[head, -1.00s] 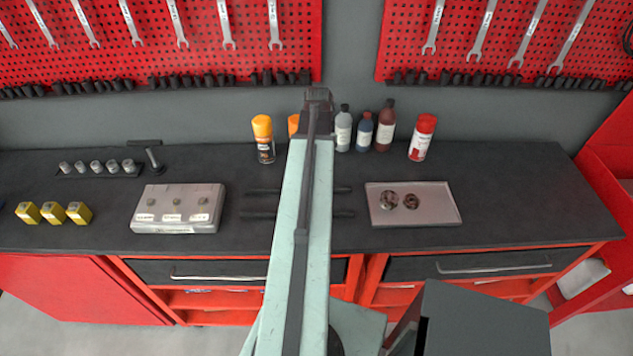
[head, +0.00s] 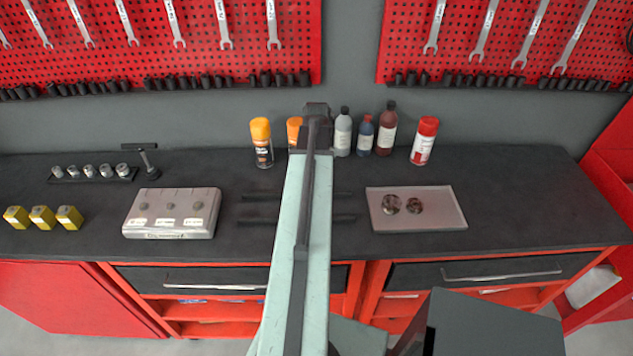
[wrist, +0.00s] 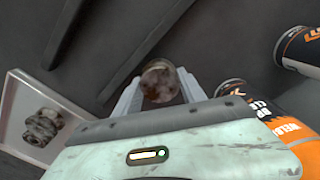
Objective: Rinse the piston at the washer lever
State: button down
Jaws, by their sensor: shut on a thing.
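My gripper (wrist: 158,88) is shut on a round, stained brown-grey metal piston (wrist: 160,82) in the wrist view, its two pale fingers on either side of it. The piston is above the dark bench top. In the head view my arm hides the fingers and the piston. Two dark round metal parts (head: 402,204) lie in a shallow grey tray (head: 448,216) right of my arm; they also show at the left of the wrist view (wrist: 42,127).
Spray cans and bottles (head: 365,134) stand along the back of the bench, one orange can (wrist: 268,120) close to my gripper. Dark bars (head: 258,194) lie beside my arm. A grey block with labels (head: 171,213), yellow blocks (head: 42,217) and sockets (head: 90,171) sit left.

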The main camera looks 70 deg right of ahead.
jog(key=shift+r, duration=0.1)
notch_tip(320, 180, up, 4)
jog(key=p, duration=0.4)
jog(key=shift+f, duration=0.2)
jog(key=s+a, duration=0.1)
jog(key=s, duration=0.4)
jog(key=s+a, duration=0.1)
jog(key=s, duration=0.3)
jog(key=s+a+r+p, duration=0.1)
jog(key=s, duration=0.4)
jog(key=shift+s+a+r, duration=0.1)
jog(key=shift+s, duration=0.25)
jog(key=shift+s+a, duration=0.1)
jog(key=shift+s, duration=0.4)
jog(key=shift+f+b, duration=0.85)
notch_tip(320, 180, up, 5)
jog(key=p, duration=0.5)
jog(key=shift+r, duration=0.15)
